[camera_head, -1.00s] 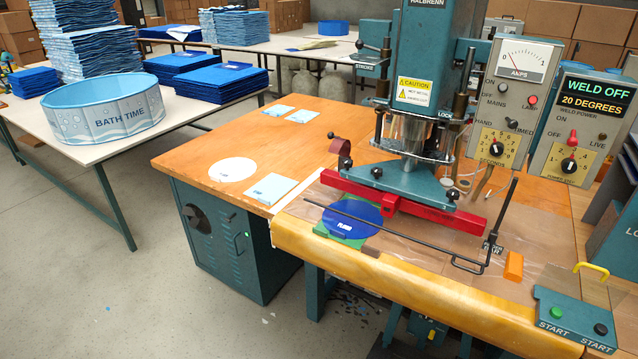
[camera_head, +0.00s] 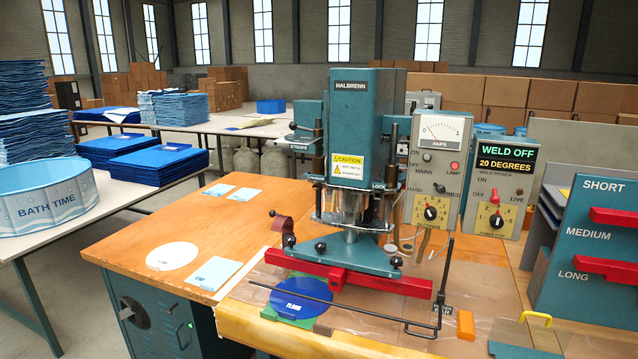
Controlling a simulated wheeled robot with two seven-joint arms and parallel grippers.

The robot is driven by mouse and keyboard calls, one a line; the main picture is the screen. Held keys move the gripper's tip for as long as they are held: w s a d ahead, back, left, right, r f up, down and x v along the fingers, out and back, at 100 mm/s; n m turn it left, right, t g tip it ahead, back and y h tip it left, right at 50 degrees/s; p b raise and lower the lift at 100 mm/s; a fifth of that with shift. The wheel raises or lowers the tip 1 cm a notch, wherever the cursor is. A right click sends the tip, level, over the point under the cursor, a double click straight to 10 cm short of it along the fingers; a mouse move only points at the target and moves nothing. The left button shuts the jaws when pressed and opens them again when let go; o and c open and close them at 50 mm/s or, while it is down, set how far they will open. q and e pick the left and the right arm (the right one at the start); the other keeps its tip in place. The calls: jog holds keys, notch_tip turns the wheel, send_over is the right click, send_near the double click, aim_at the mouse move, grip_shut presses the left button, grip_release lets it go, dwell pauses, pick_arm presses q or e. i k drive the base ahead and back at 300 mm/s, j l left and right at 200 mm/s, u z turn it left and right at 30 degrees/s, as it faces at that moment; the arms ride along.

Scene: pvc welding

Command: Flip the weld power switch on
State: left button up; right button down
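The weld power panel (camera_head: 507,234) is a grey box at the right of the machine. Its display (camera_head: 506,160) reads WELD OFF and 20 DEGREES. Below it is the small red weld power switch (camera_head: 495,195), between the ON label above, OFF at left and LIVE at right. The lever is too small to tell its exact tilt. A black power step knob (camera_head: 496,221) on a yellow dial sits under it. Neither of my grippers is in view.
The teal welding press (camera_head: 347,125) with a red bar (camera_head: 385,284) stands left of the panel. A second grey box with an AMPS meter (camera_head: 442,131) sits between them. A thin black rod crosses the front.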

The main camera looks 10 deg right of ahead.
aim_at(494, 199)
jog(key=z, duration=1.25)
